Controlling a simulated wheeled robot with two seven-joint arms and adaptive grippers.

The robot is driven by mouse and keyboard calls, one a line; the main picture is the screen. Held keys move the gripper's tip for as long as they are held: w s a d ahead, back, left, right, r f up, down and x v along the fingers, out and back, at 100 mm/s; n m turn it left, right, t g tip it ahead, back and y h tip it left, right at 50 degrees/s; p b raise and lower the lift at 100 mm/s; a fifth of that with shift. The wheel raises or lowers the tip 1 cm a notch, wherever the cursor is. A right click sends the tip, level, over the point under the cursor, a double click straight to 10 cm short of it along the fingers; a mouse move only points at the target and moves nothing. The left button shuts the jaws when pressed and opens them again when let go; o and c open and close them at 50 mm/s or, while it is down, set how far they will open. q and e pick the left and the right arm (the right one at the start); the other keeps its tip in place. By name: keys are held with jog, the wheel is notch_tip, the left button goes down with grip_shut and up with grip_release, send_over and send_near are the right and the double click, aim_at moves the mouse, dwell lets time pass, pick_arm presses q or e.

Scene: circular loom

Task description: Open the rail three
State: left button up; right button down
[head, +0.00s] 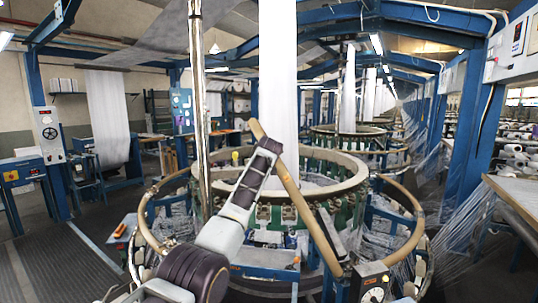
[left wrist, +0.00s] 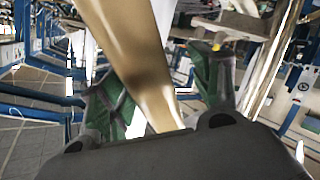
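A tan, tube-like rail (head: 305,210) slants across the front of the circular loom, from upper left down to a small control box at lower right. Curved tan rails show at the loom's left (head: 143,218) and right (head: 412,200); no label tells which is rail three. My left arm reaches up from the bottom, its gripper (head: 270,145) at the slanted rail's upper end. In the left wrist view, a tan rail (left wrist: 135,60) runs between the spread green fingers of my left gripper (left wrist: 160,85). A gap shows on its right side; contact on the left is unclear. My right gripper is not in view.
The loom's pale ring (head: 335,170) lies behind the rail, with a metal post (head: 198,100) at left. A control box with a dial (head: 372,285) stands at lower right. A work table (head: 515,192) is at right. Floor (head: 60,265) is clear at lower left.

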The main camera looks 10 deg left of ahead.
pick_arm(q)
jog(key=v, duration=1.1)
dwell(0.9)
jog(key=shift+f, duration=0.1)
